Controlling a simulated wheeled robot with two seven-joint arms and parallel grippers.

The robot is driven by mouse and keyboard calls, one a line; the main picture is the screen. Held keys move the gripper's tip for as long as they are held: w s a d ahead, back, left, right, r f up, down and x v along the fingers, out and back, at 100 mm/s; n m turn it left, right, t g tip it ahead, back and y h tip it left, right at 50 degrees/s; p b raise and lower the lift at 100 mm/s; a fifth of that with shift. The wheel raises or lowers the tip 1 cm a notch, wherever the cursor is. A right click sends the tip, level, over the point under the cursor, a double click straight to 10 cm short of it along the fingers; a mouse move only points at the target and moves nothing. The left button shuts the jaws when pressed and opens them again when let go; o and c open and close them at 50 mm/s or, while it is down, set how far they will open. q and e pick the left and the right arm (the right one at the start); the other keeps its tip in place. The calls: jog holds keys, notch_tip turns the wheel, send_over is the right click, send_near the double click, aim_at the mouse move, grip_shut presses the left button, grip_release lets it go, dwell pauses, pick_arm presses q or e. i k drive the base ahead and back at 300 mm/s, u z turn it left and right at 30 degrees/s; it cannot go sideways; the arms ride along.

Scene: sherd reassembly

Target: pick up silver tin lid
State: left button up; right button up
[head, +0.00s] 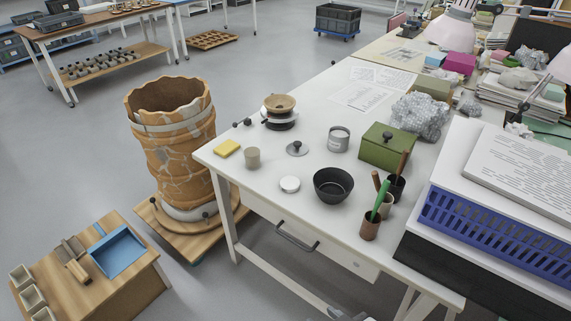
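The silver tin lid (294,151) is a flat grey disc with a dark knob on top. It lies on the white table (318,105), left of the open silver tin (338,141), and the two are apart. A round white disc (290,185) lies nearer the front edge, below the lid in the picture.
Near the lid are a beige cup (252,158), yellow sponge (227,148), black bowl (333,186), green box (386,152) and a brown bowl on a stand (280,104). Tool cups stand at the right. A large cracked vessel (172,150) stands left of the table.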

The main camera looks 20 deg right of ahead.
aim_at(297, 149)
jog(key=u, duration=0.3)
jog(key=k, duration=0.85)
jog(key=u, duration=0.85)
jog(key=i, duration=1.65)
jog(key=z, duration=1.2)
jog(key=i, duration=0.75)
jog(key=z, duration=0.65)
